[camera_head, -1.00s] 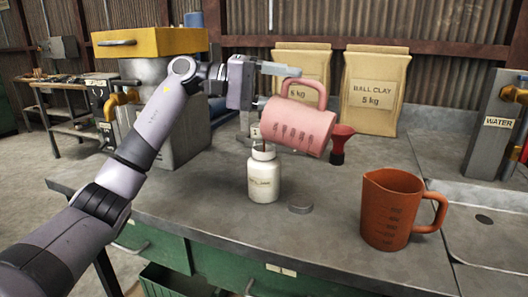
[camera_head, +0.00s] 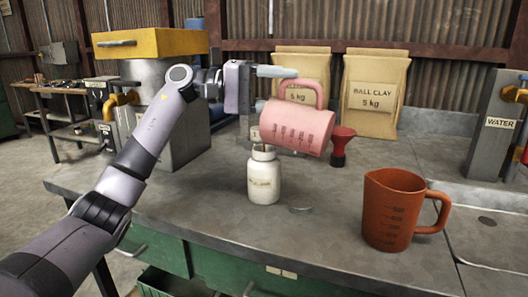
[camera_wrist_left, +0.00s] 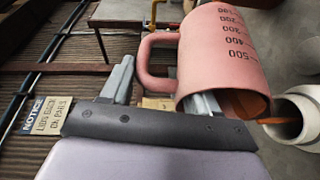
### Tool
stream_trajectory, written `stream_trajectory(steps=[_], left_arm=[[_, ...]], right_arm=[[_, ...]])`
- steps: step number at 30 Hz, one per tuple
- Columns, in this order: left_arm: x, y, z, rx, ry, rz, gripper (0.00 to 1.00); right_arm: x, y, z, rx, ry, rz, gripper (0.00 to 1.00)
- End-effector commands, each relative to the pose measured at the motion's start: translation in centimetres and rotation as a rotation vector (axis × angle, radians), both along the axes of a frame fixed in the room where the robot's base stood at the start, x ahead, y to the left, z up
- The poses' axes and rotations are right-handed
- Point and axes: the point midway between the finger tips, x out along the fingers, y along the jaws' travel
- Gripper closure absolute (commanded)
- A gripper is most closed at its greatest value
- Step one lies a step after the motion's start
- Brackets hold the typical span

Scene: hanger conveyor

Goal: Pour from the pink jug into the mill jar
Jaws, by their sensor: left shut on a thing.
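My left gripper (camera_head: 280,74) is shut on the handle of the pink jug (camera_head: 298,128) and holds it in the air, tipped, with its mouth low on the left. In the wrist view the jug (camera_wrist_left: 222,52) shows orange-brown liquid inside its rim, and some at the lip reaches toward the jar mouth. The mill jar (camera_head: 264,181) is white, labelled, upright and open on the bench, just under the jug's mouth; its rim also shows in the wrist view (camera_wrist_left: 297,119). How full the jar is cannot be told. My right gripper is out of view.
A small grey disc (camera_head: 300,209) lies beside the jar. An orange-brown jug (camera_head: 392,215) stands at the right on the grey bench (camera_head: 335,255). The bench front is clear.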

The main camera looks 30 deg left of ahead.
Motion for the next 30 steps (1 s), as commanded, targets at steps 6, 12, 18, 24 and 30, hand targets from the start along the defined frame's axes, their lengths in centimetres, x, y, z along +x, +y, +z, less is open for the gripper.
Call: stream_trajectory(steps=[6, 12, 18, 24, 30], left_arm=[[-0.1, 0.3, -0.3, -0.027, -0.005, 0.0, 0.92], [-0.1, 0.5, -0.7, -0.049, -0.008, 0.0, 0.92], [-0.1, 0.7, -1.0, -0.068, -0.01, 0.0, 0.92], [-0.1, 0.7, -1.1, -0.07, -0.011, -0.001, 0.92], [-0.1, 0.7, -1.1, -0.069, -0.01, 0.0, 0.92]], right_arm=[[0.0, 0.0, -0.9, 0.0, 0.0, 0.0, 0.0], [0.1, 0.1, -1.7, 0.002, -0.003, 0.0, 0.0], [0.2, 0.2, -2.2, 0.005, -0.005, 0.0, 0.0], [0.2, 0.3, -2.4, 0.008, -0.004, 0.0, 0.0], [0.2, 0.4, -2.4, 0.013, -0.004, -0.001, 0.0]])
